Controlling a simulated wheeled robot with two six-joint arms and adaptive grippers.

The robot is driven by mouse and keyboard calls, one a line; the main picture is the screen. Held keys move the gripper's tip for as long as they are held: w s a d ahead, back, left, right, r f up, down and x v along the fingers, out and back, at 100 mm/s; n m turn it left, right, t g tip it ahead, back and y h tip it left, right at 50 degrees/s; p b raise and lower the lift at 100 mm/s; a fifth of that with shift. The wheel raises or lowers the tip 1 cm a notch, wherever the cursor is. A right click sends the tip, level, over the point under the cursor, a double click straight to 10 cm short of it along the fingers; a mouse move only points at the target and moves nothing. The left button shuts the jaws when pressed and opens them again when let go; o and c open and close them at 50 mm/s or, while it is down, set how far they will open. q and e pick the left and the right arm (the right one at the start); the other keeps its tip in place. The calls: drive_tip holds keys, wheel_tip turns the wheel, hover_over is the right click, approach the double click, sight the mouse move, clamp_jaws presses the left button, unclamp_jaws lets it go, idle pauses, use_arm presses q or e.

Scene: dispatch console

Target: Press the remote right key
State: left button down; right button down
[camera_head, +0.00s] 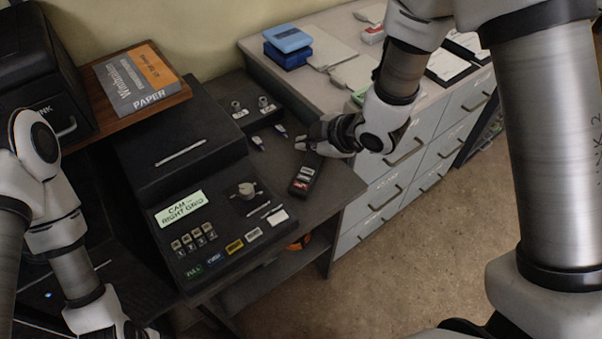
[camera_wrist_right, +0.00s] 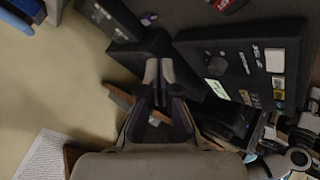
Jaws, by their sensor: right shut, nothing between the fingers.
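The remote (camera_head: 304,182) is a small dark box with a red key and pale keys. My left gripper (camera_head: 135,331) is at the bottom edge, mostly cut off.
The console (camera_head: 205,190) has a lit screen reading "RIGHT GRID", keys and a knob. A dark box with two knobs (camera_head: 240,112) stands behind. A book (camera_head: 138,78) lies on a wooden shelf at left. A drawer cabinet (camera_head: 415,150) stands at right, beyond open floor (camera_head: 430,260).

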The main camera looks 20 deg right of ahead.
sight(305, 179)
wheel_tip(305, 179, down, 8)
drive_tip(key=b, duration=0.7)
drive_tip(key=shift+w+f, duration=0.1)
drive_tip(key=shift+f+b, duration=0.4)
drive_tip(key=shift+f, duration=0.1)
idle(0.7)
drive_tip(key=shift+f+b, duration=0.3)
drive_tip(key=shift+f, duration=0.3)
idle(0.4)
drive_tip(key=shift+r+p, duration=0.45)
drive_tip(key=shift+r, duration=0.3)
drive_tip(key=shift+r, duration=0.1)
